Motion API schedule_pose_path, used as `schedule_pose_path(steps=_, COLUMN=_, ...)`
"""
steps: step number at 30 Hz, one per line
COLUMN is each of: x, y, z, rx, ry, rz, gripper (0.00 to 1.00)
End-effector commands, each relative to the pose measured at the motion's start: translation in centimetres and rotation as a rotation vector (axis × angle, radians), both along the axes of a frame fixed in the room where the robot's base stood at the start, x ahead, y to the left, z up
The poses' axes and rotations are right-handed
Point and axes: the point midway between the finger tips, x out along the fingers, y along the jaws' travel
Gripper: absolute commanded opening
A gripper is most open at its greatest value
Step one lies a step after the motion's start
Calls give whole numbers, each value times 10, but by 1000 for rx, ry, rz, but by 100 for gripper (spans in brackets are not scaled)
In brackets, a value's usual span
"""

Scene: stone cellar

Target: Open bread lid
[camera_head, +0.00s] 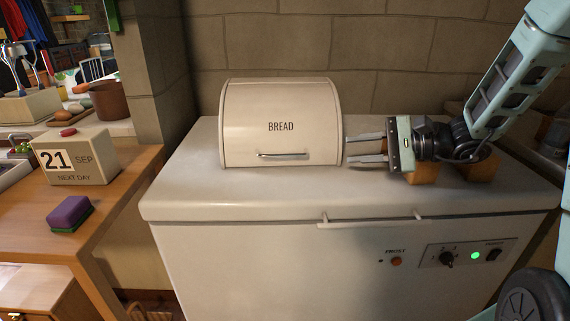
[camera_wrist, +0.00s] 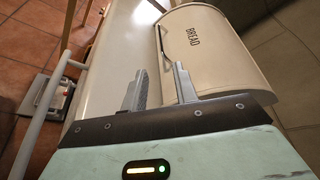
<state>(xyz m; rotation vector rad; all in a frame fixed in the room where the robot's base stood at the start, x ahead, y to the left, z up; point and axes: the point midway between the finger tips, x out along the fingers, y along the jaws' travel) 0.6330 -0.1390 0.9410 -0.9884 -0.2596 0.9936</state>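A cream bread box (camera_head: 250,120) marked BREAD stands on a white chest freezer (camera_head: 190,185). Its curved lid is down, with a metal bar handle (camera_head: 284,155) low on the front. My gripper (camera_head: 350,149) is at the right of the box, its two fingers apart and pointing left toward the box's right side. Nothing shows between the fingers. In the wrist view, the fingers of my gripper (camera_wrist: 158,84) are spread, and the bread box (camera_wrist: 215,50) lies just beyond the right finger. The handle (camera_wrist: 163,40) shows there at the lid's left edge.
Orange-brown blocks (camera_head: 424,172) sit on the freezer under my wrist. The freezer's front has a lid handle (camera_head: 370,222) and a control panel (camera_head: 468,254). At left, a wooden table holds a calendar block (camera_head: 85,158) and a purple sponge (camera_head: 70,213). A stone wall (camera_head: 300,40) stands behind.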

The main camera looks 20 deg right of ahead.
Motion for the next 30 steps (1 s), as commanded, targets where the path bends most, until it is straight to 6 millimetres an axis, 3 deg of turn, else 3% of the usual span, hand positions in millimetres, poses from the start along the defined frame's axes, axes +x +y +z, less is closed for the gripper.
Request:
schedule_pose_path(steps=5, x=10, y=13, z=-3, rx=5, ry=-2, rz=0, gripper=29)
schedule_pose_path(steps=24, x=80, y=116, z=-33, rx=2, ry=0, rz=1, gripper=29)
schedule_pose_path(steps=30, x=93, y=133, z=-38, rx=2, ry=0, rz=0, gripper=29)
